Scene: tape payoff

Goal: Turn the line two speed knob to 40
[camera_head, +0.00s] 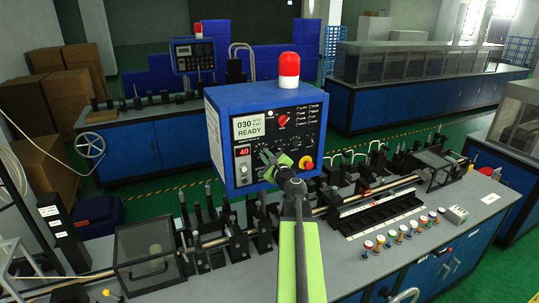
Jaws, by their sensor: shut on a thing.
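The blue control box (225,109) stands above the near machine bench, its dark panel facing me. A white screen (249,127) on it reads 030 and READY. Below it, a small red display (243,152) reads 40. My gripper (266,157) reaches up from below with green and black fingers. It is at the panel, right of the red display, shut on a knob that the fingers mostly hide. I cannot read the knob's pointer or its label. A pale dial (245,169) shows under the red display.
A red knob (283,121) and a red-and-yellow stop button (305,163) sit close to my gripper on the panel. A red beacon (288,70) tops the box. Rollers and rods (336,203) and several coloured buttons (403,232) line the bench below.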

